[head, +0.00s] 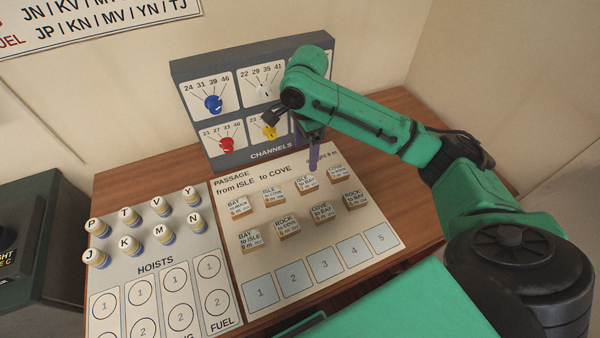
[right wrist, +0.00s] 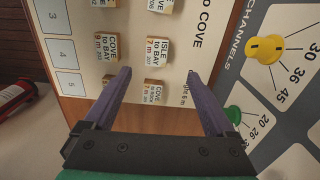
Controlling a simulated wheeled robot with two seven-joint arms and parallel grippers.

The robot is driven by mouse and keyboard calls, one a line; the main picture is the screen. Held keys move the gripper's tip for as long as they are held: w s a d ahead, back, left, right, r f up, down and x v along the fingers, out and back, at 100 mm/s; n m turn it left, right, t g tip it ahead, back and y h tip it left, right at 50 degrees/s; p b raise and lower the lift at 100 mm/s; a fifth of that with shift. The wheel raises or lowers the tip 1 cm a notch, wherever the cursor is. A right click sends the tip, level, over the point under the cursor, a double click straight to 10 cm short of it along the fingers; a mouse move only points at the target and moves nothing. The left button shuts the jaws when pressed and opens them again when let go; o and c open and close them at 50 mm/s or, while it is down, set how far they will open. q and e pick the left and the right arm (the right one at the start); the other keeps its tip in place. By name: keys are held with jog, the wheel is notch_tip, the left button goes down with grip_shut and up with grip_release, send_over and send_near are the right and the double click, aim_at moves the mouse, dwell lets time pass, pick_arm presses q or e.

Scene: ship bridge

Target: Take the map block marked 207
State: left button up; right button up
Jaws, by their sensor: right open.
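The block lettered ISLE to BAY (right wrist: 157,51) seems to bear the small number 207, though the print is barely legible. It is a white-topped wooden block, third from the left in the back row in the head view (head: 306,184). My right gripper (head: 314,157) is just behind and above that row. In the right wrist view my right gripper (right wrist: 158,73) is open and empty, its purple fingers spread, with that block just beyond and between the fingertips. A COVE to ROCK block (right wrist: 153,91) shows between the fingers. My left gripper is out of view.
Numbered slots (head: 325,265) lie empty in front. The CHANNELS panel (head: 215,150) with knobs rises behind. Round HOISTS pieces (head: 130,245) stand at left.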

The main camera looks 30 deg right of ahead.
send_over(307, 182)
jog(key=f, duration=0.3)
jog(key=f+p, duration=0.1)
jog(key=f, duration=0.1)
jog(key=shift+s+f, duration=0.25)
jog(key=f, duration=0.2)
jog(key=f+p, duration=0.1)
jog(key=f, duration=0.2)
jog(key=shift+w+f, duration=0.35)
jog(key=shift+s+f, duration=0.1)
jog(key=shift+f, duration=0.15)
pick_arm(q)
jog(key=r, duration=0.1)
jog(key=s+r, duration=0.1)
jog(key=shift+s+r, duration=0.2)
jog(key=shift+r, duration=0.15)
pick_arm(e)
grip_shut()
